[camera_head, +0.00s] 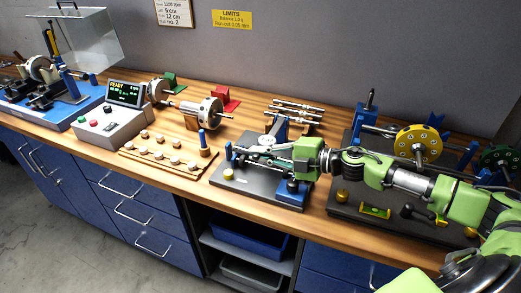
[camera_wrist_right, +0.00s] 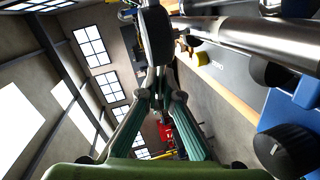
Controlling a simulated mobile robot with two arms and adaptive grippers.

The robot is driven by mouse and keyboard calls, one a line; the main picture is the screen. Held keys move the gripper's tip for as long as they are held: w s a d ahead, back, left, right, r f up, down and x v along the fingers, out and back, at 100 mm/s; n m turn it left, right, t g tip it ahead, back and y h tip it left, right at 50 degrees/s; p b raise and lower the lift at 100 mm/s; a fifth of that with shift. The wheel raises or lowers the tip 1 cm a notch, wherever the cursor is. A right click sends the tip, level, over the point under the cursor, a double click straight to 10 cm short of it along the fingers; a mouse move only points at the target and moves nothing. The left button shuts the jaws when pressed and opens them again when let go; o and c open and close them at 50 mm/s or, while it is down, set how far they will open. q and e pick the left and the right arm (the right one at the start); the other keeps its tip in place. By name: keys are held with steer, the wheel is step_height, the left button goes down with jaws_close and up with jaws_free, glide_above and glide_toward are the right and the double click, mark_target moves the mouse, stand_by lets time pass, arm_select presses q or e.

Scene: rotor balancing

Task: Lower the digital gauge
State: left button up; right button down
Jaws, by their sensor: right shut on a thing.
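My right gripper (camera_head: 268,153) reaches in from the right over the dark plate (camera_head: 240,183) of a small stand with blue posts. In the right wrist view its two fingers (camera_wrist_right: 161,78) come together at a dark rounded body (camera_wrist_right: 155,38), seen nearly edge-on. This is probably the digital gauge; its display does not show. The gripper is shut on it. My left gripper is in neither view.
The wooden bench's front edge is close.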

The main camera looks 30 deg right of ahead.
steer(key=shift+f, duration=0.4)
steer(key=shift+s+f, duration=0.1)
steer(key=c, duration=2.2)
jaws_free()
step_height(320, 180, up, 10)
steer(key=shift+r, duration=0.1)
